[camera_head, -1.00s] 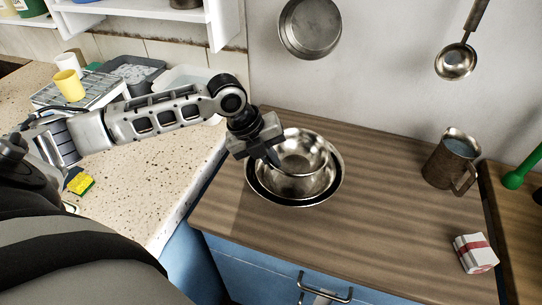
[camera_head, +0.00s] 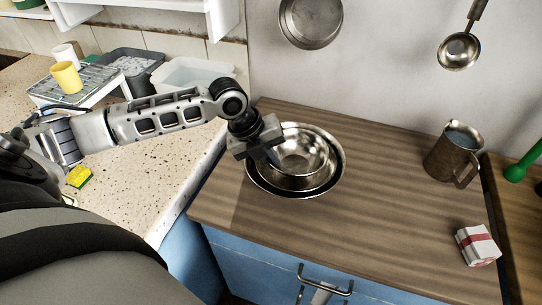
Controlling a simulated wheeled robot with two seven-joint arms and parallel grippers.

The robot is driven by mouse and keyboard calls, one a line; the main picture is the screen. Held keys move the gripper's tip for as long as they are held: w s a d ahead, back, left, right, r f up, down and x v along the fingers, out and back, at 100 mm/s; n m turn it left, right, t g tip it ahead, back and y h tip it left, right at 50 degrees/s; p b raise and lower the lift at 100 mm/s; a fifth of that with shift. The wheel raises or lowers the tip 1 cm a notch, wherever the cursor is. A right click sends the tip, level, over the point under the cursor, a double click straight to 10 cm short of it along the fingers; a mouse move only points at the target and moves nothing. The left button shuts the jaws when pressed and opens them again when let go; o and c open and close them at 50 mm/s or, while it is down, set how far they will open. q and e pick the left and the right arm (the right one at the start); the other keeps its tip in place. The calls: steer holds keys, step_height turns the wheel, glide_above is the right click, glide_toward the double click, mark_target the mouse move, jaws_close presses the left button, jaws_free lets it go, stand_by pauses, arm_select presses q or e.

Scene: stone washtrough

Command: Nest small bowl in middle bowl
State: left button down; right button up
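The shiny steel small bowl (camera_head: 304,148) is in the head view, right of centre, inside the stack of bowls on the wooden counter. A wider steel bowl (camera_head: 340,172) surrounds it, its rim showing around the right and front. The middle bowl's rim is hard to tell apart from the small bowl's at this angle. My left gripper (camera_head: 274,156) is at the left rim of the small bowl, its fingers closed over the rim. The fingertips are small and partly hidden. My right gripper is not in view.
A metal pitcher (camera_head: 453,152) and a red-and-white packet (camera_head: 477,245) stand at the right of the wooden counter (camera_head: 390,215). A pan (camera_head: 311,22) and a ladle (camera_head: 458,50) hang on the wall. The counter between bowls and pitcher is clear.

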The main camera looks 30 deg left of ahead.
arm_select(q)
steer(key=shift+f, duration=0.25)
stand_by(0.4)
steer(key=shift+f+b, duration=0.5)
steer(key=shift+f, duration=0.3)
steer(key=shift+f, duration=0.1)
steer(key=c, duration=1.2)
jaws_free()
steer(key=shift+s, duration=0.1)
steer(key=shift+o, duration=0.2)
steer(key=shift+f, duration=0.15)
steer(key=shift+s, duration=0.1)
